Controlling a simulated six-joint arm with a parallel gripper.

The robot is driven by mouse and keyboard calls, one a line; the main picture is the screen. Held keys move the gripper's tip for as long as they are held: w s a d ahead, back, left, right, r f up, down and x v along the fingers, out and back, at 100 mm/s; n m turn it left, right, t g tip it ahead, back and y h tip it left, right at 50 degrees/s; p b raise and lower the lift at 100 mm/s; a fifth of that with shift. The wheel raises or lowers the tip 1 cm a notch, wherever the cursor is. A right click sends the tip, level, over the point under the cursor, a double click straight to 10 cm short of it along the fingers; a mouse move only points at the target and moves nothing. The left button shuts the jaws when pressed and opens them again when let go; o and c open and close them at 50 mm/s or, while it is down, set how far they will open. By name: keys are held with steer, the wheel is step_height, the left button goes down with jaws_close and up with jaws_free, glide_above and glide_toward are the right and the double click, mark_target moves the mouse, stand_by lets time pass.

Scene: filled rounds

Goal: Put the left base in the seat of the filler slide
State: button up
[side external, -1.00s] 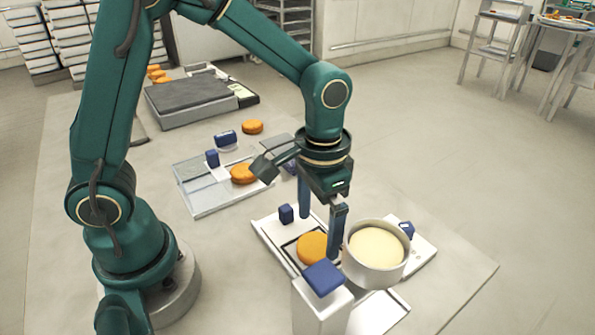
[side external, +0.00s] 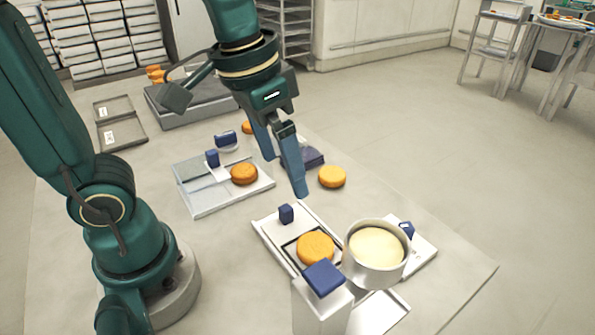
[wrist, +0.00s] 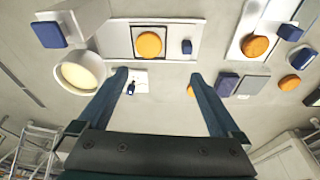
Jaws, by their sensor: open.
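The filler slide (side external: 268,229) is a white tray beside a pot of pale cream. An orange round base (side external: 315,247) lies in its dark-edged seat; the wrist view shows that base (wrist: 149,45) about central inside the dark outline. Whether it lies fully flat I cannot tell. Another orange base (side external: 332,176) lies on the table behind the slide; in the wrist view it (wrist: 191,90) is partly hidden by a finger. My gripper (side external: 285,176) is open and empty, raised behind the slide, apart from all bases. Its fingers also show in the wrist view (wrist: 159,73).
The pot (side external: 375,270) and a white post with a blue top (side external: 323,279) stand beside the seat. A second white slide (side external: 207,208) holds an orange round (side external: 244,174). Another round (side external: 247,127) is partly hidden behind my gripper. The table's right front is bare.

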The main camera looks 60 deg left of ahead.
steer(key=shift+s+a+f+n+t, duration=0.15)
steer(key=shift+s+a+f+t, duration=0.25)
steer(key=shift+s, duration=0.35)
steer(key=shift+s+a+f+n+t, duration=0.2)
steer(key=shift+s+a+t, duration=0.2)
steer(key=shift+s+t, duration=0.3)
steer(key=shift+s+a+f+n+t, duration=0.15)
steer(key=shift+s+a+f+t, duration=0.2)
steer(key=shift+s, duration=0.5)
